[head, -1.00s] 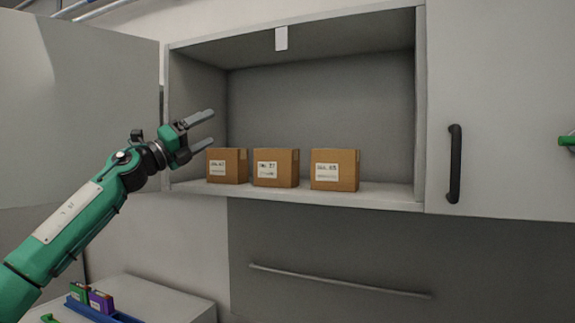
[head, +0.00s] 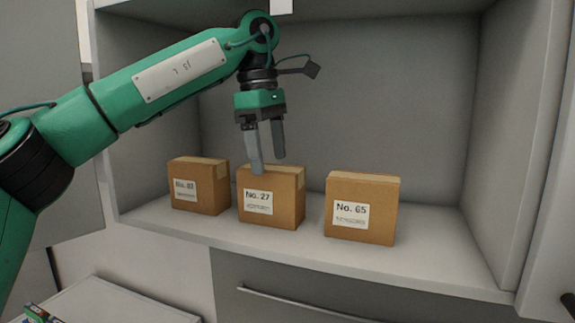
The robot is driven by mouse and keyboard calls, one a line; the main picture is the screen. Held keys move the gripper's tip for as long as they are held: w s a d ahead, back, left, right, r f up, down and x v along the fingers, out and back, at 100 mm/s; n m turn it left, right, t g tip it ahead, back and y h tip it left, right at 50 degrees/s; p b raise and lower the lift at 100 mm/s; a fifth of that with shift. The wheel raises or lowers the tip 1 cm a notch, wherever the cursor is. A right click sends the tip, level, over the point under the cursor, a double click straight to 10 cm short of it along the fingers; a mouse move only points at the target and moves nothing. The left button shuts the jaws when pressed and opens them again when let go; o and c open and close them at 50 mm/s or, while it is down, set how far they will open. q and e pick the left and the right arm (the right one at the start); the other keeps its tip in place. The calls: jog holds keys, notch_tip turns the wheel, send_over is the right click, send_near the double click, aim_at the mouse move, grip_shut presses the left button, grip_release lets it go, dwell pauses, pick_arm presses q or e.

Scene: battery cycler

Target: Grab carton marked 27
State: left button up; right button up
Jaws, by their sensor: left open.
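The carton marked No. 27 (head: 270,211) is a brown box with a white label. It stands upright in the middle of three cartons on the cabinet shelf. My left gripper (head: 269,166) points down just over this carton, with its two grey fingers apart. The nearer finger overlaps the carton's top left edge in the picture; I cannot tell whether it touches. Nothing is between the fingers. My right gripper is not in view.
A carton whose label is hard to read (head: 199,187) stands to the left, and the carton marked No. 65 (head: 362,208) to the right. The shelf (head: 430,240) is free at its right end. Cabinet walls (head: 508,150) enclose the space. A drawer handle (head: 300,305) is below.

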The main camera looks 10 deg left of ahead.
aim_at(269, 168)
pick_arm(q)
jog(key=shift+r+y, duration=0.15)
jog(key=shift+y, duration=0.25)
jog(key=shift+w+y+p, duration=0.15)
jog(key=shift+y+p, duration=0.15)
jog(key=shift+a+f, duration=0.2)
jog(key=shift+f, duration=0.85)
jog(key=shift+d+f, duration=0.1)
jog(key=shift+f, duration=0.35)
jog(key=shift+d+f+p, duration=0.1)
jog(key=shift+f+p, duration=0.15)
jog(key=shift+p, duration=0.1)
jog(key=f, duration=0.1)
jog(key=f+p, duration=0.1)
jog(key=f, duration=0.1)
jog(key=shift+d+f+p, duration=0.2)
jog(key=shift+d+p, duration=0.05)
jog(key=shift+p, duration=0.1)
jog(key=shift+f, duration=0.5)
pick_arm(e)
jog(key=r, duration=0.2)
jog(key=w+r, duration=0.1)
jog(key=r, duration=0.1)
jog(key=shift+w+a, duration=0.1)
